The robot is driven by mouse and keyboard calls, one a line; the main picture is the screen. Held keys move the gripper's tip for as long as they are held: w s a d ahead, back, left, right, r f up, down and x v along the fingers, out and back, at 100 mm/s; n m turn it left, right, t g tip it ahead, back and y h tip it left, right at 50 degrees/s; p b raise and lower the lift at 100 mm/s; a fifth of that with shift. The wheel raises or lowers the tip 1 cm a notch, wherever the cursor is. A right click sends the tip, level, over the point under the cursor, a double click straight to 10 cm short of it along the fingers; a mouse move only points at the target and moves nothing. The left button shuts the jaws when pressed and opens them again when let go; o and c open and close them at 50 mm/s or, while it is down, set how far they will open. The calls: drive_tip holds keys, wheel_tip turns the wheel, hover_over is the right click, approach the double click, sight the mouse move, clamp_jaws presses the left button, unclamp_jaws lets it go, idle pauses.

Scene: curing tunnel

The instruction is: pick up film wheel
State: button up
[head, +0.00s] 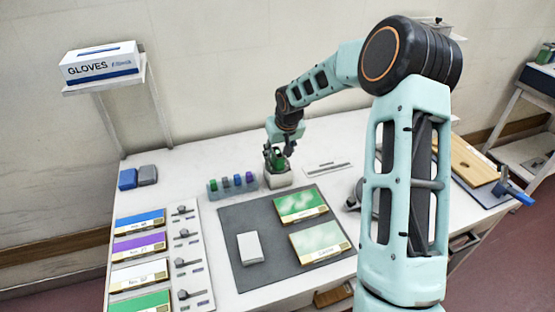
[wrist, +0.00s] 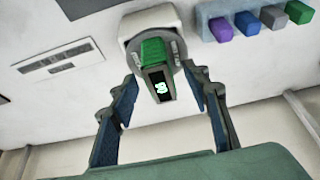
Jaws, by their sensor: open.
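I cannot say for sure which thing is the film wheel. A green instrument with a small lit display (wrist: 156,84) stands in a white block-like holder (wrist: 140,25), with a grey rounded part around it. In the head view the same holder (head: 278,179) stands near the back of the table, with the green instrument (head: 278,160) in its top. My gripper (wrist: 160,76) is open, with one finger on each side of the green instrument. The fingers appear apart from it. In the head view my gripper hides part of the instrument.
A rack of several coloured blocks (head: 232,185) stands close left of the holder. A dark mat (head: 240,218) with green panels lies in front. A flat white plate (head: 327,168) lies to the right. A gloves box (head: 100,62) sits on a shelf at the left.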

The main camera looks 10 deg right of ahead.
drive_tip(key=shift+x, duration=1.05)
clamp_jaws()
